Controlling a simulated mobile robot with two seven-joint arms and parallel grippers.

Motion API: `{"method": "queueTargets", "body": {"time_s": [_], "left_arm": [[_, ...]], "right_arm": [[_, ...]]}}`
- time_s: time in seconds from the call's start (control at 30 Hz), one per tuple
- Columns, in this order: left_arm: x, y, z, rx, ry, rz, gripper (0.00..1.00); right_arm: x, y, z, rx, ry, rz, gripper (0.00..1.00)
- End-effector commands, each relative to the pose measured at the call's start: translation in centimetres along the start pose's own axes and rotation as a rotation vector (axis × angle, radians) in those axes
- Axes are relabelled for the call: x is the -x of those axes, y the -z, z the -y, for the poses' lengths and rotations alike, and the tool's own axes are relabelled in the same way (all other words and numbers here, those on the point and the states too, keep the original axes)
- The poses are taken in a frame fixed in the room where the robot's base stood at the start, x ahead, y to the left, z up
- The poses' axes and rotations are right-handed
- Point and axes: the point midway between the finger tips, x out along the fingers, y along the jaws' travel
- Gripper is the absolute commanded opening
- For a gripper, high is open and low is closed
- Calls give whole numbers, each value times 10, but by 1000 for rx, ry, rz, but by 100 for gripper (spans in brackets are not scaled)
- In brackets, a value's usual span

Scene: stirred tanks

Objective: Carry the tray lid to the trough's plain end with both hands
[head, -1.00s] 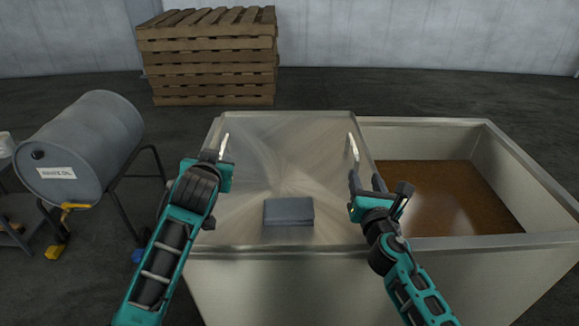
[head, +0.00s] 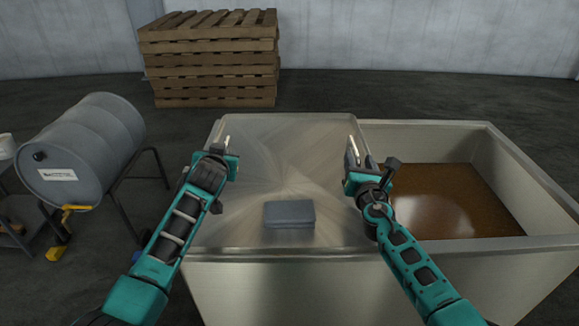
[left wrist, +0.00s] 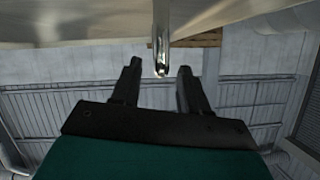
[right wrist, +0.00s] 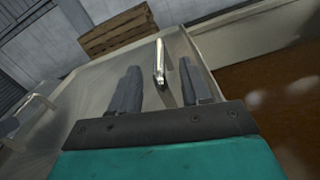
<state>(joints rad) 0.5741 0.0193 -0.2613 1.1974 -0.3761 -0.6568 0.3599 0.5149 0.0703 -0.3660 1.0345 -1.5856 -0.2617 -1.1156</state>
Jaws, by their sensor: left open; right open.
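The tray lid (head: 285,150) is a flat brushed-metal sheet lying over the left part of the metal trough (head: 545,180). It has an upright handle at each side. The left handle (head: 227,142) stands at my open left gripper (head: 220,152); in the left wrist view the handle (left wrist: 161,35) reaches down between the fingertips. The right handle (head: 352,145) is at my open right gripper (head: 361,158); in the right wrist view the handle (right wrist: 160,65) lies between the fingers. Neither gripper is closed on a handle. The fingertips partly hide both handles in the head view.
A dark grey block (head: 289,213) lies on the lid near its front edge. The trough's right part is open and holds brown liquid (head: 450,200). A grey drum (head: 85,150) on a stand is at the left; stacked pallets (head: 210,60) stand behind.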

Motion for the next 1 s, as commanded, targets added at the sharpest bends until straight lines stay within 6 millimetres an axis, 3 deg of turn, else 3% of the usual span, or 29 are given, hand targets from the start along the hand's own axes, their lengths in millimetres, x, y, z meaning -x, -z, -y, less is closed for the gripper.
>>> {"method": "queueTargets", "body": {"time_s": [0.4, 1.0], "left_arm": [[-37, 1, 0, 0, 1, 0, 44], [-46, 0, 0, 0, -1, -1, 44]], "right_arm": [[-37, 1, -2, 2, -2, -2, 47], [-46, 0, 0, 0, -1, 1, 46]]}}
